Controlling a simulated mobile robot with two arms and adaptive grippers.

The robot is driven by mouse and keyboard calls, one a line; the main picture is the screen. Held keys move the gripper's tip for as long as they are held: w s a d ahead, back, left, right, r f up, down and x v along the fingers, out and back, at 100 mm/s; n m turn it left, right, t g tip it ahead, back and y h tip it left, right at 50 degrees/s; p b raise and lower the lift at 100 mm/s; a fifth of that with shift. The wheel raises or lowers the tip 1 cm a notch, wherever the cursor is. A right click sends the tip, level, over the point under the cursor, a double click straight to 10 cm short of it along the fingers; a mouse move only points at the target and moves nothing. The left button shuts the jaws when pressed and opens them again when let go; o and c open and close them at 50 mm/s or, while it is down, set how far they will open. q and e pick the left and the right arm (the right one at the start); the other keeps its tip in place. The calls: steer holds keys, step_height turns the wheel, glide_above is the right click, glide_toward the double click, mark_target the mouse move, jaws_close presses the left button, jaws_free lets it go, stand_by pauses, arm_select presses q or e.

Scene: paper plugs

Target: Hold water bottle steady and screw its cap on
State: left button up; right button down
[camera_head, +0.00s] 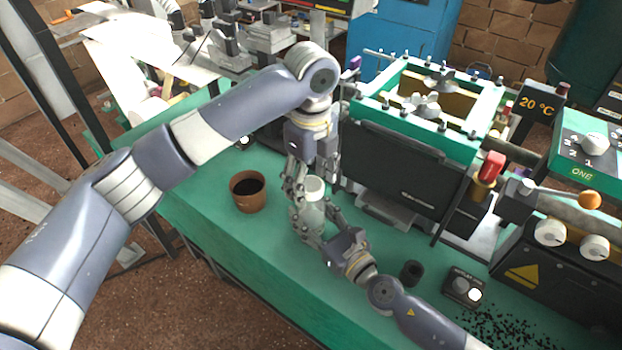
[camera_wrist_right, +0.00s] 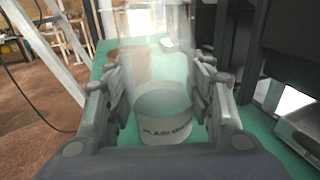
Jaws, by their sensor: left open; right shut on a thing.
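The pale, see-through water bottle (camera_head: 311,212) stands upright on the green table beside the brown pot. In the right wrist view it (camera_wrist_right: 165,128) shows a white label band with dark lettering near its base. My right gripper (camera_head: 318,232) is shut on the bottle's lower part, with a finger on each side in the wrist view (camera_wrist_right: 165,100). My left gripper (camera_head: 314,176) is open and points down over the bottle's top, its fingers on either side. The bottle's top looks pale; I cannot tell whether this is the cap.
A brown pot with dark contents (camera_head: 248,190) stands left of the bottle. A black machine with a green frame (camera_head: 405,175) stands close behind on the right. A small black cylinder (camera_head: 411,272) and a knob box (camera_head: 462,287) lie to the right.

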arm_select(q)
step_height(320, 180, up, 12)
stand_by(0.5)
arm_select(e)
steer(key=c, duration=0.7)
jaws_free()
steer(key=v, duration=1.2)
